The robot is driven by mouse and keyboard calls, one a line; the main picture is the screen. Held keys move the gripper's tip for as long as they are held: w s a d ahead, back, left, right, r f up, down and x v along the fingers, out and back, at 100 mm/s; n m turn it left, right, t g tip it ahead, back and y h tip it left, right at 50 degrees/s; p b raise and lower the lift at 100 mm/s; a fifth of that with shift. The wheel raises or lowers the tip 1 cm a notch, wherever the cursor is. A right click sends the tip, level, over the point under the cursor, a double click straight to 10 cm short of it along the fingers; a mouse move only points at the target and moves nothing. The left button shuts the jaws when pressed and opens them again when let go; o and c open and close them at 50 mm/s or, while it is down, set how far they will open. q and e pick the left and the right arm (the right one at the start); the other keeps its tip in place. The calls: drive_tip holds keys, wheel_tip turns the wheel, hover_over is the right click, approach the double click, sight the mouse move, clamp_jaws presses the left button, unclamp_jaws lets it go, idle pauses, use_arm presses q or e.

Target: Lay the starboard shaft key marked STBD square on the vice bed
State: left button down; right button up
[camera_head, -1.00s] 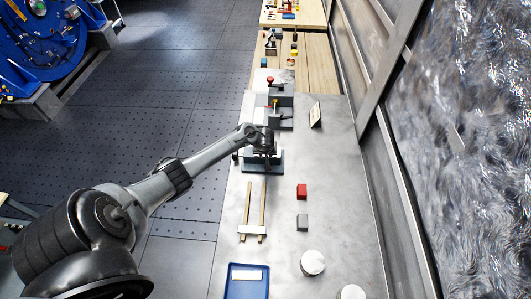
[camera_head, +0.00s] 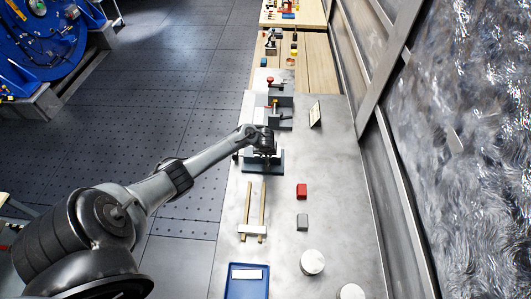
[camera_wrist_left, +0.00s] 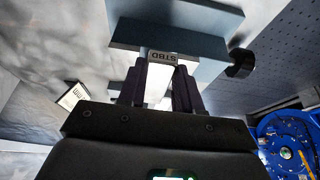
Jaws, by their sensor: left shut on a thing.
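My left gripper (camera_wrist_left: 161,78) is shut on the shaft key (camera_wrist_left: 162,57), a pale metal block with a label reading STBD that faces the left wrist camera. In that view the key's labelled end lies against the picture of the blue-grey vice (camera_wrist_left: 205,45); I cannot tell whether it touches the bed. In the head view my left gripper (camera_head: 265,156) is over the vice (camera_head: 278,166) near the bench's left edge, and the arm hides much of the vice. The key cannot be made out there. My right gripper is not in view.
On the steel bench (camera_head: 340,200) are a red block (camera_head: 301,191), a grey block (camera_head: 302,222), white discs (camera_head: 312,262), two rails with a pale crossbar (camera_head: 252,229) and a blue tray (camera_head: 246,291). Another grey fixture (camera_head: 285,118) and a small sign (camera_head: 315,115) stand beyond the vice.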

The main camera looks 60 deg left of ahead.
use_arm(q)
drive_tip(key=shift+p, duration=0.3)
idle(0.5)
drive_tip(key=shift+w+r+p, duration=0.1)
drive_tip(key=shift+p, duration=0.25)
idle(0.5)
idle(0.6)
drive_tip(key=shift+f+b, duration=0.8)
drive_tip(key=shift+f, duration=0.35)
idle(0.4)
drive_tip(key=c, duration=0.8)
unclamp_jaws()
drive_tip(key=shift+o, duration=0.5)
